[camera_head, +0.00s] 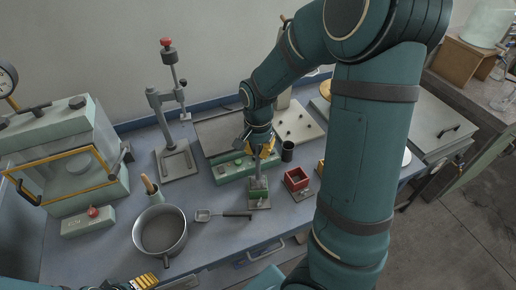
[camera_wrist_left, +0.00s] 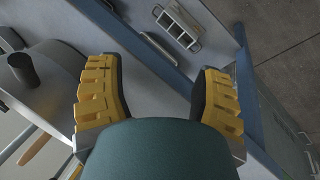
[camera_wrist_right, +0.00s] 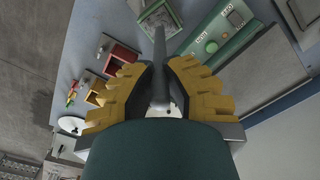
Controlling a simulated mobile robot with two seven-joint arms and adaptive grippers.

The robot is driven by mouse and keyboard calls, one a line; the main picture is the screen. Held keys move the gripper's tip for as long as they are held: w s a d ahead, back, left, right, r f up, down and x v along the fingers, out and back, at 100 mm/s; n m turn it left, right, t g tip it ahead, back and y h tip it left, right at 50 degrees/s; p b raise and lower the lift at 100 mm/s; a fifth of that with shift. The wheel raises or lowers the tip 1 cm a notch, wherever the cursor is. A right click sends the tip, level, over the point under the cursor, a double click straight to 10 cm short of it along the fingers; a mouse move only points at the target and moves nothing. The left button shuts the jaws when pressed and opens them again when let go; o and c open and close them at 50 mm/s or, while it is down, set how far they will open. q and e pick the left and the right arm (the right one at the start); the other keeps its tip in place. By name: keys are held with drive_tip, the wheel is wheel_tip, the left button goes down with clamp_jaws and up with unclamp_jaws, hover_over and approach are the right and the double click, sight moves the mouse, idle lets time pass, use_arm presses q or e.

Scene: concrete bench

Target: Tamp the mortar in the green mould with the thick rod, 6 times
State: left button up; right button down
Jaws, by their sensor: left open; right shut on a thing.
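The green mould (camera_head: 258,184) sits on a small grey plate near the front of the bench, with its inside mostly hidden. It also shows at the top of the right wrist view (camera_wrist_right: 150,14). My right gripper (camera_head: 262,150) is above it, shut on the thick grey rod (camera_wrist_right: 160,62). The rod points down at the mould; I cannot tell whether its tip touches the mortar. My left gripper (camera_wrist_left: 160,95) is open and empty; its yellow fingers show at the bottom edge of the head view (camera_head: 145,283), in front of the pot.
A red mould (camera_head: 296,180) stands just right of the green one, with a black cup (camera_head: 288,151) behind. A green control box (camera_head: 228,171) is behind. A scoop (camera_head: 222,215) and a metal pot (camera_head: 160,232) lie left. A press stand (camera_head: 176,160) is further back.

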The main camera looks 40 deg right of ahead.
drive_tip(key=f, duration=0.3)
drive_tip(key=shift+w+a+f, duration=0.1)
drive_tip(key=shift+a+f, duration=0.25)
drive_tip(key=shift+f, duration=0.05)
drive_tip(key=r, duration=0.4)
drive_tip(key=shift+d, duration=0.35)
